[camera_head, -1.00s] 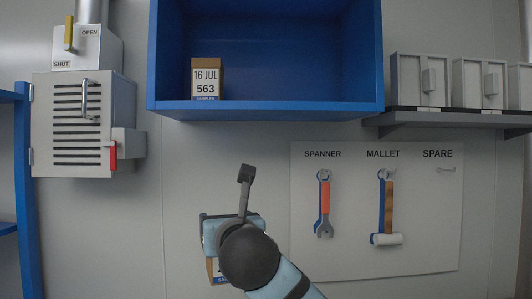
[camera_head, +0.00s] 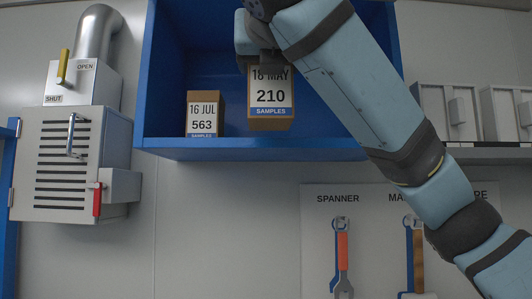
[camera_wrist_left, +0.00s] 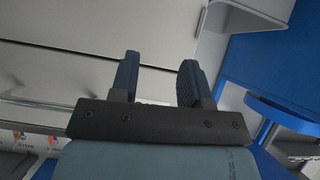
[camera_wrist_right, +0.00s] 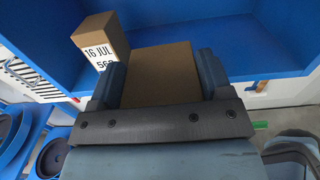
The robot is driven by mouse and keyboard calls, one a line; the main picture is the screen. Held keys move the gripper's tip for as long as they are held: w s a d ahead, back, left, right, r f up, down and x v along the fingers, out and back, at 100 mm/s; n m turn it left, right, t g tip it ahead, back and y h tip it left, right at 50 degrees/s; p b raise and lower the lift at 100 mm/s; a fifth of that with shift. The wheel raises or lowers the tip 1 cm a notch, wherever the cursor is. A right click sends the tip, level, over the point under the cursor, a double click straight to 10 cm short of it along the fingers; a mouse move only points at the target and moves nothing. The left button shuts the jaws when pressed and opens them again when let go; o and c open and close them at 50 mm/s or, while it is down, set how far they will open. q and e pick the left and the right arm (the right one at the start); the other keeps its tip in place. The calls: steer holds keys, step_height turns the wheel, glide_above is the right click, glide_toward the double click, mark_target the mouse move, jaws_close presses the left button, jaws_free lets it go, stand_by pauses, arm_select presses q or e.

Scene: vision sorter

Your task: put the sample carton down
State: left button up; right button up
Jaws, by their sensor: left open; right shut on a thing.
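The sample carton (camera_head: 270,100), brown with a white label reading 18 or 16 MAY, 210 and a blue SAMPLES band, is upright in front of the blue shelf's opening. My right gripper (camera_head: 262,58) is shut on it from above; its fingers also flank the carton (camera_wrist_right: 160,75) in the right wrist view. I cannot tell whether its base touches the shelf floor. A second carton (camera_head: 203,114), labelled 16 JUL 563, stands on the blue shelf (camera_head: 230,150) to the left; it also shows in the right wrist view (camera_wrist_right: 101,40). My left gripper (camera_wrist_left: 155,80) is open and empty.
A grey vented cabinet (camera_head: 75,165) with a red lever hangs at the left. A tool board (camera_head: 318,240) with a spanner (camera_head: 342,255) is below right. Grey bins (camera_head: 503,115) stand on a shelf at the right. Shelf floor beside the second carton is free.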

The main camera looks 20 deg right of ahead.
steer(key=shift+s+d+r, duration=0.3)
steer(key=shift+r, duration=0.25)
steer(key=shift+d+r+p, duration=0.1)
steer(key=shift+r+p, duration=0.15)
steer(key=shift+p, duration=0.1)
steer(key=p, duration=0.1)
steer(key=w+p, duration=0.1)
steer(key=p, duration=0.1)
steer(key=shift+w+r, duration=0.15)
steer(key=shift+r, duration=0.1)
steer(key=w+p, duration=0.1)
steer(key=p, duration=0.1)
steer(key=shift+w+d+p, duration=0.1)
steer(key=shift+w+p, duration=0.05)
steer(key=shift+p, duration=0.25)
arm_select(q)
steer(key=r, duration=0.1)
steer(key=r+p, duration=0.1)
steer(key=r, duration=0.2)
steer(key=shift+s+r+p, duration=0.35)
steer(key=shift+p, duration=0.05)
arm_select(e)
steer(key=f+x, duration=0.2)
steer(key=x, duration=1.3)
steer(key=shift+d, duration=0.4)
steer(key=shift+f, duration=0.1)
